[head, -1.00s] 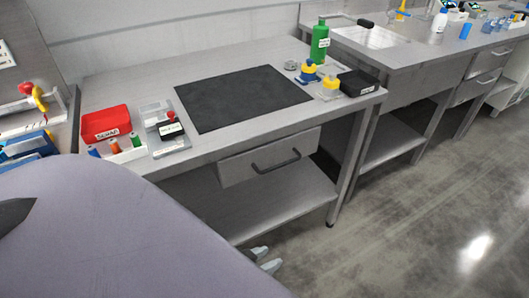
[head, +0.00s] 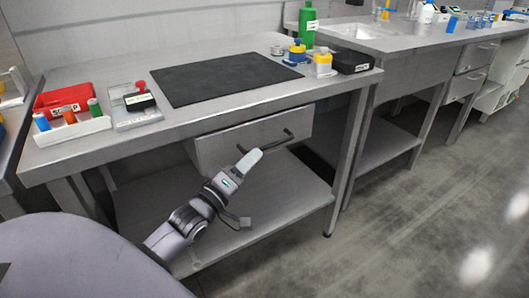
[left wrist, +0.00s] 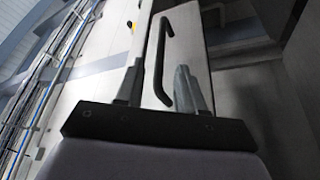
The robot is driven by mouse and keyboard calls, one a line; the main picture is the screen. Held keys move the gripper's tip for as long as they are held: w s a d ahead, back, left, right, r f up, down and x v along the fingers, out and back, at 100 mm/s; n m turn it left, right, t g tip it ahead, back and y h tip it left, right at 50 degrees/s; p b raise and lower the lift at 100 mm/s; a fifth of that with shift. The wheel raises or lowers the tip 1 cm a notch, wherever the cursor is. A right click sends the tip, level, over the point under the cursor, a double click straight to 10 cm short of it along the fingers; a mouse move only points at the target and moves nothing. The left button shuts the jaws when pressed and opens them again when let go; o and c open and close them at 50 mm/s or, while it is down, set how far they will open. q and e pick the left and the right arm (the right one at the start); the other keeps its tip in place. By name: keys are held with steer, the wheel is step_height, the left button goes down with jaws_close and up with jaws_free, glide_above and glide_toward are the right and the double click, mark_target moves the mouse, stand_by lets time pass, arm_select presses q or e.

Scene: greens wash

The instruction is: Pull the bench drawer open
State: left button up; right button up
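The bench drawer (head: 222,150) has a plain grey front and sits close under the bench top, apparently closed. Its dark bar handle (head: 288,136) runs across the front; it also shows in the left wrist view (left wrist: 159,70). My left gripper (head: 248,163) is just in front of the drawer, near the left end of the handle. In the left wrist view my left gripper (left wrist: 160,75) is open, with the handle seen between its two fingers and touching neither visibly. How deep the handle lies between them is unclear. My right gripper is not in view.
The bench top holds a black mat (head: 225,78), a red bin (head: 65,98), a white rack (head: 72,130) and a green bottle (head: 307,28). A lower shelf (head: 285,190) lies beneath the drawer. The floor (head: 400,225) at the right is clear.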

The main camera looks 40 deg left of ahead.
mark_target(265, 147)
arm_select(q)
steer(key=shift+b+x, duration=0.35)
steer(key=shift+x, duration=2.55)
jaws_close()
